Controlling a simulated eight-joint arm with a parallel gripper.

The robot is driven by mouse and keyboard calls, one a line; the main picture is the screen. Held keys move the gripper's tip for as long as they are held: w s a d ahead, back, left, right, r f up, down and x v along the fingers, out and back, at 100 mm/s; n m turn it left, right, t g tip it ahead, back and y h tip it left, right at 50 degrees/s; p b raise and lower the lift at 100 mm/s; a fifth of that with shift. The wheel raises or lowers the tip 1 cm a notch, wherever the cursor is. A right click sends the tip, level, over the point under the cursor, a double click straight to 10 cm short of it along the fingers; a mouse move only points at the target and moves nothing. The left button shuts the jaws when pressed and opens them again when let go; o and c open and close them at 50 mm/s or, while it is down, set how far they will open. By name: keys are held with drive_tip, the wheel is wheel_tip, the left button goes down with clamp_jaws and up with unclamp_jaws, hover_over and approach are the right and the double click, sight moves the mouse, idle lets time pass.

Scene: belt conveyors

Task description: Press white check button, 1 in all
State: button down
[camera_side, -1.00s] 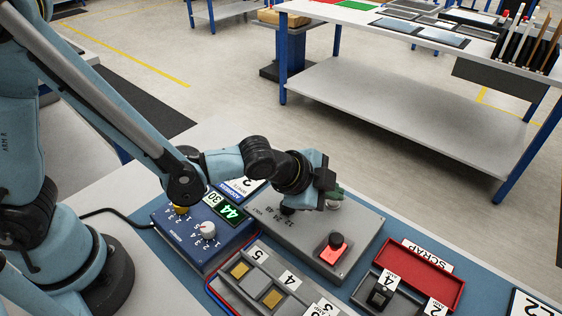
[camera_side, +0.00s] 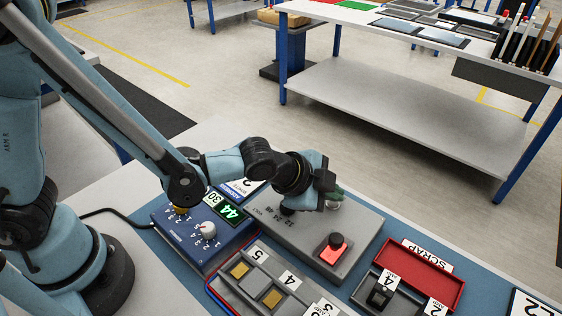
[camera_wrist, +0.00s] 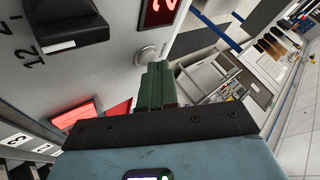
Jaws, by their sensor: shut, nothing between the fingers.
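The white check button (camera_wrist: 148,52) is a small pale round button on the grey box (camera_side: 355,222). In the wrist view it sits just beyond and left of my fingertips. In the wrist view the green fingers (camera_wrist: 158,68) are together beside the button. I cannot tell whether they touch it.
The box carries a black selector knob (camera_wrist: 65,22), a red display (camera_wrist: 160,10) and a black knob on a red lit square (camera_side: 332,253). A blue unit (camera_side: 195,238) with a green display stands left. A red scrap tray (camera_side: 430,273) and grey part holders (camera_side: 262,285) lie in front.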

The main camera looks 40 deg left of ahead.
sight(329, 204)
drive_tip(key=shift+r, duration=0.6)
drive_tip(key=shift+r, duration=2.55)
drive_tip(key=s+a+r+n+y, duration=0.1)
drive_tip(key=s+a+n, duration=0.2)
drive_tip(key=a, duration=0.4)
drive_tip(key=s+a+r+n+g+y, duration=0.1)
drive_tip(key=s+a+n, duration=0.3)
drive_tip(key=a+n, duration=0.2)
drive_tip(key=s+a+r+n+y, duration=0.1)
drive_tip(key=s+a+n, duration=0.3)
drive_tip(key=a, duration=0.5)
drive_tip(key=shift+a+r+n+y, duration=0.15)
drive_tip(key=shift+r+n+y, duration=0.1)
drive_tip(key=shift+n+y, duration=0.15)
